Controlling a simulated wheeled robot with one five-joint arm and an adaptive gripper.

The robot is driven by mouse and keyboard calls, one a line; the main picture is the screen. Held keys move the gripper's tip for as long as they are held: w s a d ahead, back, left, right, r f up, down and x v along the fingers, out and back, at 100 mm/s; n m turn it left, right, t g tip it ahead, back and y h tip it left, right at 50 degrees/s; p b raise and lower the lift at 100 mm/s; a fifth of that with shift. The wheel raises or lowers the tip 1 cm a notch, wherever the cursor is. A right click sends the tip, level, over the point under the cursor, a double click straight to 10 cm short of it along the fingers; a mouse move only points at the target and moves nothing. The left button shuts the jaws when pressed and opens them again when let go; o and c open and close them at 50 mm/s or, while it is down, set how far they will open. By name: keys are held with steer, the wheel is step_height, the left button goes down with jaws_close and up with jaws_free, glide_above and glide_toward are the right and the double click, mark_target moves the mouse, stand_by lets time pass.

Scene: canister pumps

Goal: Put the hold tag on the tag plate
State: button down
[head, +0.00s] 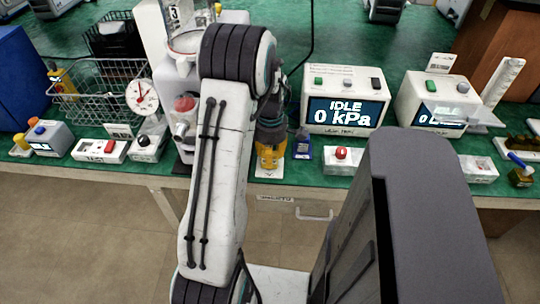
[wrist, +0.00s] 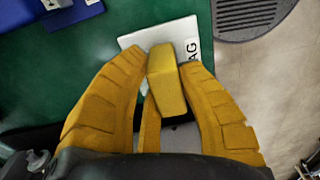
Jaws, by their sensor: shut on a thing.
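My gripper (wrist: 165,70) has orange-yellow fingers and is shut on a plain yellow block, which I take to be the hold tag (wrist: 167,85). The block's face shows between the fingers in the wrist view; no writing is visible on it. The white tag plate (wrist: 133,40) lies beyond the fingertips, with the letters "AG" showing at its right and the rest covered. In the head view my gripper (head: 269,160) points down over the tag plate (head: 268,173) at the bench's front edge. The tag is hidden there, and whether it touches the plate cannot be told.
A blue item (head: 303,148) lies just right of the plate, and a red-button box (head: 342,160) stands farther right. A pump display (head: 344,110) reads "IDLE 0 kPa" behind. The bench edge is close to the plate.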

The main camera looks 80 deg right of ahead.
steer(key=shift+f, duration=0.2)
steer(key=c, duration=0.9)
jaws_free()
steer(key=shift+r, duration=0.1)
steer(key=r, duration=1.2)
steer(key=shift+d+r+p, duration=0.15)
steer(key=shift+d+p, duration=0.05)
steer(key=shift+p, duration=0.1)
